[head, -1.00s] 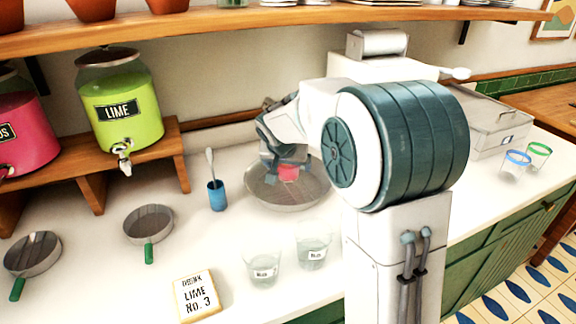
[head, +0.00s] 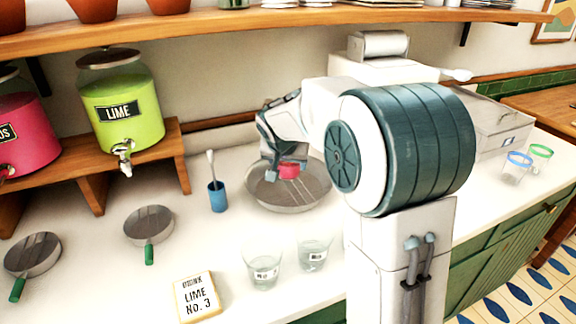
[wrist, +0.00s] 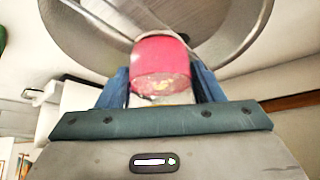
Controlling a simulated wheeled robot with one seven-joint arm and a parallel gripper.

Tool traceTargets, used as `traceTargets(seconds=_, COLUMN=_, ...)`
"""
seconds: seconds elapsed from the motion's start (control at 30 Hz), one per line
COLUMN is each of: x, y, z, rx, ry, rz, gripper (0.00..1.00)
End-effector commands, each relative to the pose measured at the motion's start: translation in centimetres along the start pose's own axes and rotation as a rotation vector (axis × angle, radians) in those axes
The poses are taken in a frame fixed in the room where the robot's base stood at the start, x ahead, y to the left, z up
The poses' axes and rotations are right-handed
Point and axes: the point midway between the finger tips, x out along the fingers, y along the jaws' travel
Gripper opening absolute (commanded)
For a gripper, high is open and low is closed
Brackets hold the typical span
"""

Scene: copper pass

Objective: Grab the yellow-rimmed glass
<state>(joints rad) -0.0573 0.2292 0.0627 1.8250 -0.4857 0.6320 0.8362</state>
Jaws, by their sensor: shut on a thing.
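My gripper (head: 287,164) hangs over the round strainer pan (head: 262,199) at the back of the counter. A blue-rimmed glass (head: 517,166) and a green-rimmed glass (head: 540,156) stand at the right. My arm hides part of the counter.
Two green-handled strainers (head: 149,224) (head: 33,255) and a blue cup with a utensil (head: 217,196) lie left of the pan. A lime dispenser (head: 122,105) stands on a wooden riser. A "Lime No. 3" card (head: 198,296) lies in front. A shelf (head: 250,22) runs above.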

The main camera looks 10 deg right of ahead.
Motion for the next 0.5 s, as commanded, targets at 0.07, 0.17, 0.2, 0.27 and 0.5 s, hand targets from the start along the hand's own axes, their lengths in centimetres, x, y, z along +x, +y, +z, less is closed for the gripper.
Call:
traceTargets(seconds=0.07, x=-0.4, y=0.0, z=0.2, rx=-0.001, ry=0.001, rz=-0.001, gripper=0.29)
traceTargets(seconds=0.17, x=-0.9, y=-0.1, z=1.0, rx=-0.002, ry=0.002, rz=-0.001, gripper=0.29)
traceTargets(seconds=0.2, x=-1.1, y=-0.1, z=1.4, rx=-0.001, ry=0.002, rz=-0.002, gripper=0.29)
traceTargets(seconds=0.27, x=-1.5, y=-0.1, z=2.0, rx=-0.001, ry=0.002, rz=-0.002, gripper=0.29)
traceTargets(seconds=0.5, x=-3.1, y=0.0, z=4.6, rx=-0.002, ry=0.002, rz=-0.001, gripper=0.29)
